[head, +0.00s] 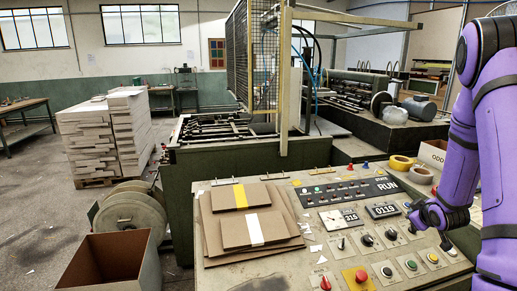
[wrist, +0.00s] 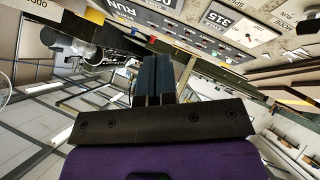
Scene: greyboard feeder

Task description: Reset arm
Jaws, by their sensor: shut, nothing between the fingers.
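My gripper (wrist: 153,78) shows in the wrist view with its two dark fingers together and nothing between them. In the head view my purple arm comes down the right side, and its end is bent in over the right part of the control panel (head: 330,250). The fingertips are hard to make out there. I cannot tell whether any part touches the panel. The wrist view shows the panel upside down, with its 315 display (wrist: 222,20) at the top.
Stacked brown boards (head: 282,219) lie on the panel's left part. A red knob (head: 325,284), a yellow-based red button (head: 360,278) and several other knobs sit near my arm. Tape rolls (head: 401,162) and a box (head: 433,153) are behind. An open carton (head: 140,272) stands lower left.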

